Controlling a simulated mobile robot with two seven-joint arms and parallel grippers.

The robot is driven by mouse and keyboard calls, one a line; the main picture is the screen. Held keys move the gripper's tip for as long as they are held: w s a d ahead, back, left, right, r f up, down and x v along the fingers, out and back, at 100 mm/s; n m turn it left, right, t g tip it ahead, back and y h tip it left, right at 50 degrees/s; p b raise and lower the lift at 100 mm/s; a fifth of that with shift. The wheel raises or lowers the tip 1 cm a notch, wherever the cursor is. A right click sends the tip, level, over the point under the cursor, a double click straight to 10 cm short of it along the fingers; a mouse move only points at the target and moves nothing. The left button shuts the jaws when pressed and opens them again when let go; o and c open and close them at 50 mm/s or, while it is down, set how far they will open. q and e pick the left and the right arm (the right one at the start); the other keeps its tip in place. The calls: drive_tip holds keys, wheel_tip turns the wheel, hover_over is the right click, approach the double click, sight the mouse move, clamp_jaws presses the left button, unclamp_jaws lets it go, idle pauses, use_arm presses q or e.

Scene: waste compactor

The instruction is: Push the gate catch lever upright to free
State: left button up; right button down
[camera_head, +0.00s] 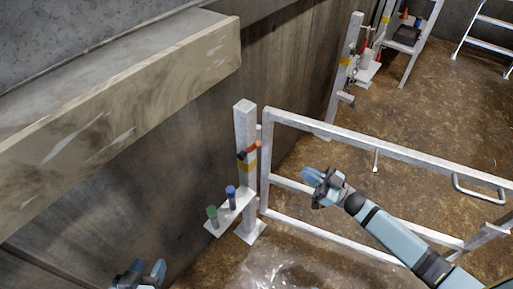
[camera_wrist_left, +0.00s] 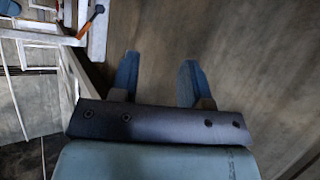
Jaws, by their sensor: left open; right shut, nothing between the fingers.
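The gate catch lever (camera_head: 250,151) is a short orange handle with a dark pivot on the white post (camera_head: 245,125). It lies tilted, closer to level than upright, with its orange end toward the gate (camera_head: 375,148). It also shows in the left wrist view as an orange lever (camera_wrist_left: 90,22) at the upper left. My left gripper (camera_head: 142,268) is open and empty at the bottom left, well short of the post. Its two blue fingers (camera_wrist_left: 157,78) are apart before the wall. My right gripper (camera_head: 316,180) is shut and empty by the gate's middle rail, right of the lever.
A small white shelf (camera_head: 222,220) on the post holds a green knob (camera_head: 211,212) and a blue knob (camera_head: 231,191). A concrete ledge (camera_head: 130,100) juts from the left wall. A second post (camera_head: 345,75) and a ladder (camera_head: 490,35) stand farther back.

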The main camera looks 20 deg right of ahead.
sight(250, 150)
use_arm(q)
drive_tip(key=shift+w+d+r+t+b, duration=0.1)
drive_tip(key=shift+t+b, duration=0.2)
drive_tip(key=shift+b, duration=0.45)
use_arm(e)
drive_tip(key=x, duration=1.3)
drive_tip(key=shift+a+r, duration=0.25)
drive_tip(key=shift+a, duration=0.05)
